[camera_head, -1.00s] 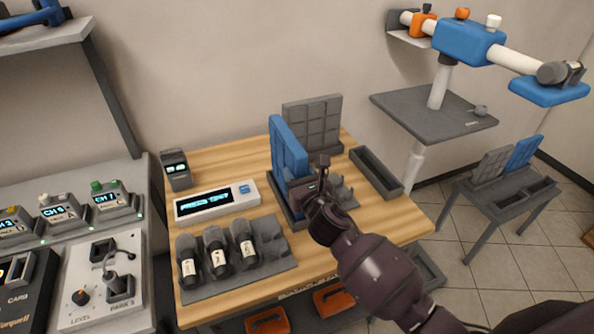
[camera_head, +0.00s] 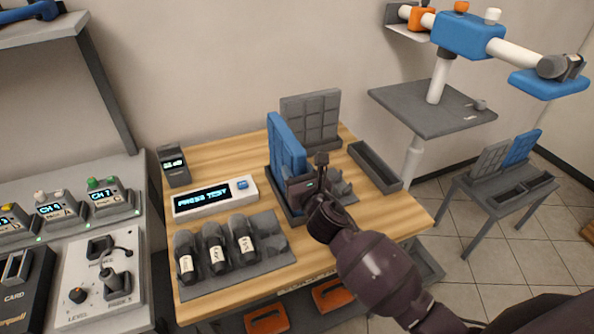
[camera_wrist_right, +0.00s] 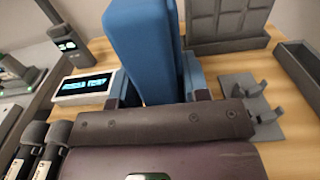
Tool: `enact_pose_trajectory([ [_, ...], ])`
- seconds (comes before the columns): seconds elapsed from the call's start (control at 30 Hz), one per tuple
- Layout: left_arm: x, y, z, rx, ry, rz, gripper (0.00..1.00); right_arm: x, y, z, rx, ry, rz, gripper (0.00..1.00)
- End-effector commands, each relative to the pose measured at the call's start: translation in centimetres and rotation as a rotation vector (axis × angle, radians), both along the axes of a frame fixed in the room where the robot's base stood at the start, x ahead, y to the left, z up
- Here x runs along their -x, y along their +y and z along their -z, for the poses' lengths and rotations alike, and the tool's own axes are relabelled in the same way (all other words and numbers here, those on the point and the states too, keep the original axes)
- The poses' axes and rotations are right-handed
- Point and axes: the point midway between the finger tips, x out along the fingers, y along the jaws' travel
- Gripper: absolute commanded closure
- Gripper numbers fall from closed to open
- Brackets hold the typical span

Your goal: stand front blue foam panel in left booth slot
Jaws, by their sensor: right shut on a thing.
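The blue foam panel (camera_head: 288,148) stands upright on the table, its narrow edge toward me. My right gripper (camera_head: 305,188) is at its near lower part, shut on it. In the right wrist view the panel (camera_wrist_right: 145,45) rises tall just beyond my gripper (camera_wrist_right: 155,100). The dark grey booth base (camera_head: 292,217) lies under the panel; the panel's bottom edge is hidden, so I cannot tell how deep it sits in the left slot. A grey foam panel (camera_head: 312,112) stands upright behind, at the back of the booth. My left gripper is not in view.
A display box (camera_head: 215,198) and a rack of microphones (camera_head: 272,262) stand left of the booth. A long grey tray (camera_head: 376,167) lies to its right. A side stand (camera_head: 500,205) at the right holds another blue panel (camera_head: 522,148) and a grey one.

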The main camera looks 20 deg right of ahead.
Motion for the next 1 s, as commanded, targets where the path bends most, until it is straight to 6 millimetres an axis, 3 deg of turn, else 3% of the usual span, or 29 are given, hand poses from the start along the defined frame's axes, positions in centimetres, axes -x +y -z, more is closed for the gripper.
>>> enact_pose_trajectory([
  [1.0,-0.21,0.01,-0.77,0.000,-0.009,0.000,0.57,0.01,0.02,-0.11,0.002,-0.001,-0.001,0.82],
])
